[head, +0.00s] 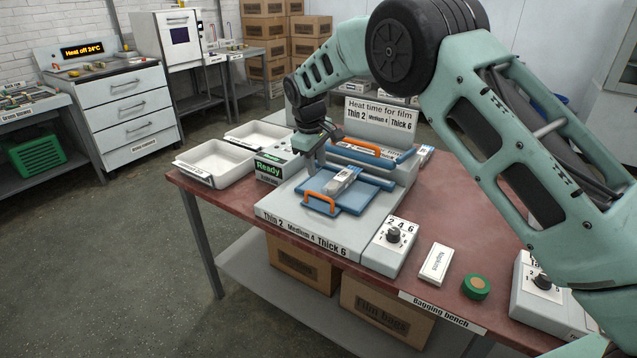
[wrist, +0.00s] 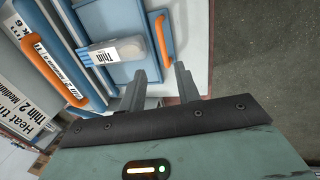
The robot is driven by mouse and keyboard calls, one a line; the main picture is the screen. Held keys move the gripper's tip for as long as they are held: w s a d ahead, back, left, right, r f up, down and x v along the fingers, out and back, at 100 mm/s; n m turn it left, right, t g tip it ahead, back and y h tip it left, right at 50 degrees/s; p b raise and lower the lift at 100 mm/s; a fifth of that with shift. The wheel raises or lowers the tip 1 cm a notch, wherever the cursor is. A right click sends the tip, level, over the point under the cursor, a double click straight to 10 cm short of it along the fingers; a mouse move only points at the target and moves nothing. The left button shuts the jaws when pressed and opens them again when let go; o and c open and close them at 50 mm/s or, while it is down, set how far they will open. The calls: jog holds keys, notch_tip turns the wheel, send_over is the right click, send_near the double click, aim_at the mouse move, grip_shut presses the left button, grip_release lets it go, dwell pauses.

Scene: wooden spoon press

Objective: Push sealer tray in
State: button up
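The blue sealer tray (head: 350,208) sits at the front of the grey sealer (head: 290,205) on the bench, with an orange handle (head: 321,201) on its front edge. A small packet (head: 343,180) marked "Thin" lies on the tray; it also shows in the wrist view (wrist: 103,54). My gripper (head: 316,165) hangs over the tray's left side. In the wrist view my gripper (wrist: 160,74) is open and empty, its two fingers apart, with the orange handle (wrist: 164,38) just beyond the fingertips. I cannot tell whether a finger touches the tray.
Behind the tray is the sealer's bar with a second orange handle (head: 358,147). A green "Ready" display box (head: 270,168) and white trays (head: 215,163) stand at the left. A dial box (head: 390,246), a white block (head: 435,264) and a green roll (head: 477,287) sit at the right.

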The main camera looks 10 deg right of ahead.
notch_tip(320, 180, up, 8)
jog(key=s+a, duration=0.1)
jog(key=shift+f+b, duration=0.2)
jog(key=shift+b, duration=0.2)
jog(key=s+a+r+g+y, duration=0.1)
jog(key=s+a, duration=0.3)
jog(key=s, duration=0.8)
jog(key=s+a+r+y, duration=0.1)
jog(key=s+a+y, duration=0.15)
jog(key=s, duration=0.85)
jog(key=s+d+f, duration=0.2)
jog(key=s, duration=0.9)
jog(key=s+d+f+m+h, duration=0.1)
jog(key=s+d, duration=0.1)
jog(key=s, duration=1)
jog(key=shift+s+d+f+g, duration=0.25)
jog(key=shift+d+f+g, duration=0.05)
jog(key=shift+d+f, duration=0.1)
